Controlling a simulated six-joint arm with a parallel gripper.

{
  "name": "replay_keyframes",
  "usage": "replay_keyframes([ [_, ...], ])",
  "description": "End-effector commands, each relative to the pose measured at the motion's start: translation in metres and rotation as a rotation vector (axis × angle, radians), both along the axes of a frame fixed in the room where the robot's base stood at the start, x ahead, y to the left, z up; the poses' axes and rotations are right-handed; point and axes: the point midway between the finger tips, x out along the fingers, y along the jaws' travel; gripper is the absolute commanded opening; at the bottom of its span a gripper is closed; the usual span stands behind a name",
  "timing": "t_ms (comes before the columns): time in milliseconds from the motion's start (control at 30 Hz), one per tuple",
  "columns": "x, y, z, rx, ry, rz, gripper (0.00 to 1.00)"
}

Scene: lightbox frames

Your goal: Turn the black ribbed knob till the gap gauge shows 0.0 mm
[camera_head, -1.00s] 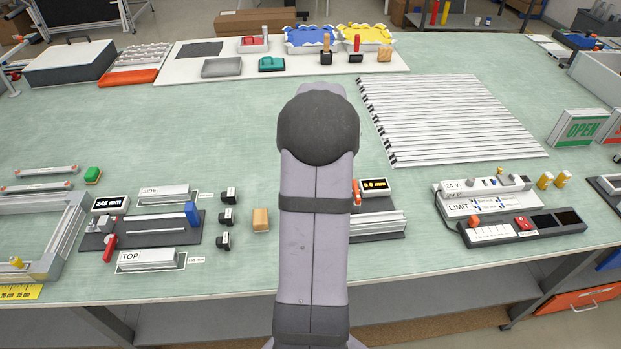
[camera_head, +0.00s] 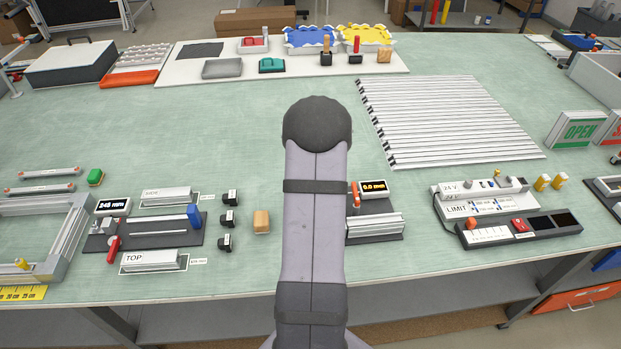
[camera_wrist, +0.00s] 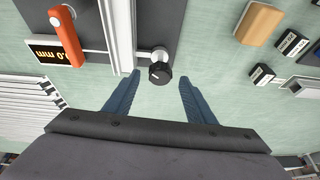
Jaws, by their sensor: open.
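The black ribbed knob (camera_wrist: 160,72) with a white mark sits on a silver shaft at the edge of a dark fixture plate (camera_wrist: 169,22). My gripper (camera_wrist: 159,78) is open, its two blue fingers apart, one on either side of the knob in the wrist view. I see no finger touching the knob. The gap gauge (camera_wrist: 58,52) is partly cut off there and shows ".0 mm". In the head view the gauge (camera_head: 373,187) seems to read 0.0 mm. My arm hides the knob and gripper in the head view.
An orange-red lever (camera_wrist: 66,36) stands beside the gauge, and a silver rail (camera_wrist: 117,35) runs left of the knob. A wooden block (camera_head: 261,221) and small black labelled blocks (camera_head: 229,219) lie nearby. Green mat is clear around the fingers.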

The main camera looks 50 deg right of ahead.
Motion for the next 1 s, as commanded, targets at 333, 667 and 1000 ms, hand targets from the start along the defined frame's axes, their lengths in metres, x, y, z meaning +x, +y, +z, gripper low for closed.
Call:
replay_keyframes([
  [333,0.004,-0.003,-0.013,0.000,0.000,0.001,0.50],
  [667,0.004,-0.003,-0.012,-0.002,0.000,0.000,0.19],
  [1000,0.004,-0.005,-0.016,-0.002,-0.001,0.032,0.09],
])
